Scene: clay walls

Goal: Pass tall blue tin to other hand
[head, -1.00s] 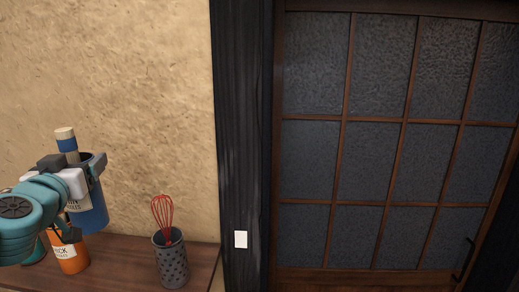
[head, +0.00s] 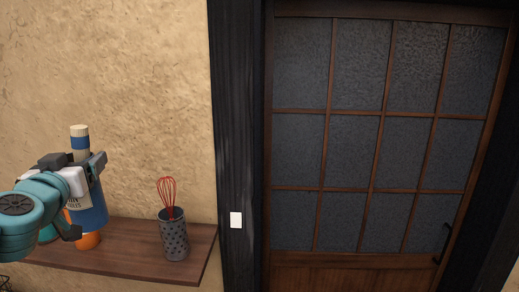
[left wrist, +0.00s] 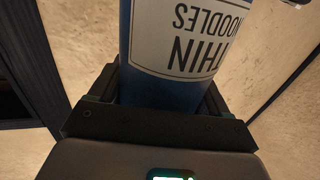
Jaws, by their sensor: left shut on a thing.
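The tall blue tin (head: 92,217) is at the left of the head view, upright or nearly so. My left gripper (head: 88,175) is shut around its upper part and hides some of it. The tin appears raised in front of the shelf. In the left wrist view the blue tin (left wrist: 165,92) stands between the jaws (left wrist: 160,100), with a white label reading "THIN NOODLES". My right gripper is in neither view.
A wooden shelf (head: 130,253) carries a dark perforated holder (head: 174,238) with a red whisk (head: 167,190). An orange container (head: 88,241) is mostly hidden behind the blue tin. A cream-topped, blue-banded object (head: 80,137) rises behind my gripper. A panelled door (head: 370,150) is at right.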

